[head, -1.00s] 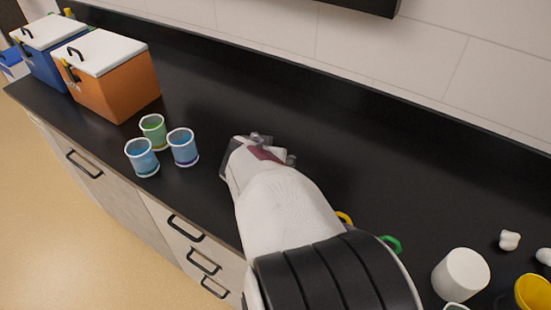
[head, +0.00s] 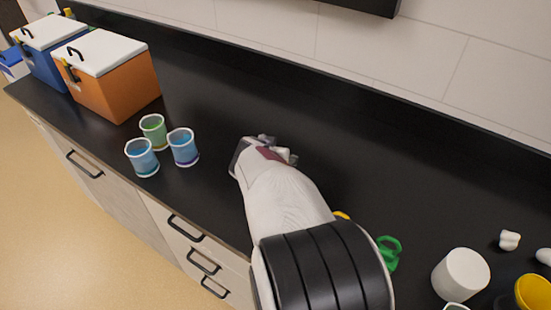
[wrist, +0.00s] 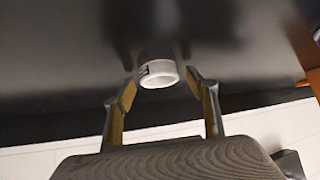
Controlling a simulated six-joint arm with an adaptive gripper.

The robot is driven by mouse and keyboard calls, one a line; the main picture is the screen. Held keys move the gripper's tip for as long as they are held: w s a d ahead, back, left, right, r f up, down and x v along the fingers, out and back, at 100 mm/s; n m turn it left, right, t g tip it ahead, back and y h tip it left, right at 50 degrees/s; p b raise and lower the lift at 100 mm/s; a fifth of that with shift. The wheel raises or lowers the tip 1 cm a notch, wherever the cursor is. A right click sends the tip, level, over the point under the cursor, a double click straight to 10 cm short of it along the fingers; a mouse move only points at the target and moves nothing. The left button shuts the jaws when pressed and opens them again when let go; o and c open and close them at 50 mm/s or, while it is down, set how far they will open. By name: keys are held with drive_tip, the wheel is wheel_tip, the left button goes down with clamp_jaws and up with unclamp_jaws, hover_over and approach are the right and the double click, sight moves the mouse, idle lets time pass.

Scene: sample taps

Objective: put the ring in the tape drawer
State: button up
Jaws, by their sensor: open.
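A white ring (wrist: 158,73) with a small dark mark on its side shows in the wrist view, on the black surface. It appears just beyond and between the fingertips of my gripper (wrist: 160,84), with a gap to each finger. My gripper is open and empty. In the head view my gripper (head: 272,148) is low over the black counter, right of the cups, and the ring cannot be made out there. Closed drawers with black handles are in the counter front, among them a stack with a top drawer (head: 178,240); no label tells which is the tape drawer.
Blue and green cups (head: 183,148) stand left of my gripper. An orange box (head: 125,88) and a blue box (head: 45,62) stand farther left. A green object (head: 390,254), a white cylinder (head: 461,274) and a yellow cup (head: 535,291) are at right. The back counter is clear.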

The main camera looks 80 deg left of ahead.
idle(0.3)
drive_tip(key=c, duration=1)
drive_tip(key=shift+r, duration=0.15)
wheel_tip(320, 180, up, 28)
drive_tip(key=shift+f, duration=0.2)
idle(0.8)
